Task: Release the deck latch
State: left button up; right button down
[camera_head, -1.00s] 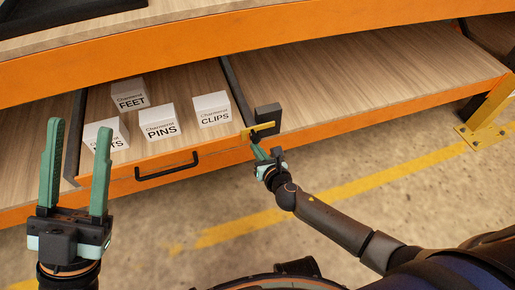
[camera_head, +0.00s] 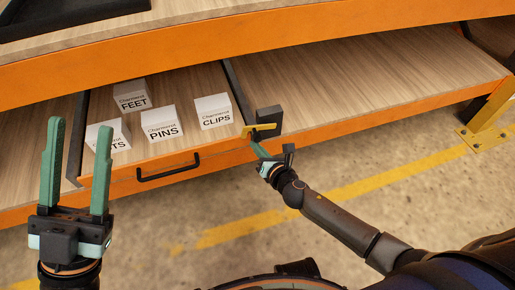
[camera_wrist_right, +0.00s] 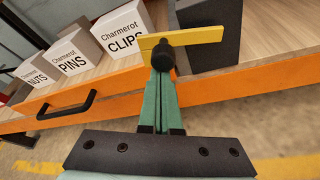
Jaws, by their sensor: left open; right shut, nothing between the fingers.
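The deck latch is a yellow bar (camera_head: 260,130) with a black knob, beside a black block (camera_head: 269,118) at the right end of the drawer front. In the right wrist view the yellow bar (camera_wrist_right: 180,39) lies nearly level, its right end reaching over the black block (camera_wrist_right: 210,40). The black knob (camera_wrist_right: 162,54) sits below it. My right gripper (camera_head: 256,146) is shut, with its fingertips (camera_wrist_right: 160,74) right at the knob; I cannot tell whether they touch. My left gripper (camera_head: 80,150) is open and empty, in front of the drawer's left end.
The pulled-out drawer has a black handle (camera_head: 168,168). White boxes of feet (camera_head: 132,95), pins (camera_head: 161,122), clips (camera_head: 213,111) and nuts (camera_head: 108,135) stand in it. The orange-edged shelf right of the latch is bare. A yellow bracket (camera_head: 487,120) stands far right.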

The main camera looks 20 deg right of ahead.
jog(key=r+m, duration=0.1)
jog(key=r+m+y, duration=0.1)
jog(key=shift+d+r+m, duration=0.2)
jog(key=shift+d+m, duration=0.05)
jog(key=shift+m, duration=0.15)
jog(key=d+r+m+t+y+b, duration=0.1)
jog(key=d+r+m+t+y, duration=0.1)
jog(key=m, duration=0.7)
jog(key=shift+d+r+t+y+b, duration=0.4)
jog(key=shift+d+r+t, duration=0.1)
jog(key=shift+d+r, duration=0.75)
jog(key=shift+w, duration=0.1)
